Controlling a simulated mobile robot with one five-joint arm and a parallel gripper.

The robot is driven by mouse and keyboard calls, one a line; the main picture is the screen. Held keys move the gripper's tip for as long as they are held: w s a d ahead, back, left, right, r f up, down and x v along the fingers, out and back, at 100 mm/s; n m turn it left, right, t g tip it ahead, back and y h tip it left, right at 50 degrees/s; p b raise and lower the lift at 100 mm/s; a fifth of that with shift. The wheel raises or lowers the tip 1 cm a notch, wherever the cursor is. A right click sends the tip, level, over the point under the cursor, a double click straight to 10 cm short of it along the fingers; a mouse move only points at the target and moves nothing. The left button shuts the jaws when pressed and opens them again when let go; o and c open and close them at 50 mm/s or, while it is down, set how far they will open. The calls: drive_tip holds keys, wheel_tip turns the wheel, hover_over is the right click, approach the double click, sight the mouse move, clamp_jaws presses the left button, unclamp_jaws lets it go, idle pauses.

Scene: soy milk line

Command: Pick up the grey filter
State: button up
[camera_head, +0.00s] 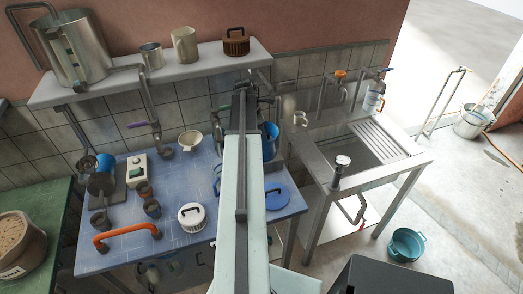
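A round, ribbed, pale grey-white piece with a dark handle (191,217) lies on the blue table (222,195), left of my arm. It best fits the grey filter, but its colour looks nearly white. A brown ribbed piece of similar shape (236,42) stands on the wall shelf. My arm reaches from the bottom middle across the blue table towards the wall. My gripper (258,95) is at its dark far end, below the shelf and beyond the pale piece. Its fingers are too small and dark to tell open from shut.
An orange curved pipe (127,234), dark cups (152,208), a switch box (137,171) and a white strainer (191,141) share the table. A blue lid (280,197) lies right of my arm. The metal sink (392,165) stands farther right. Some bare tabletop surrounds the pale piece.

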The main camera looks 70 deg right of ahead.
clamp_jaws()
idle(1.3)
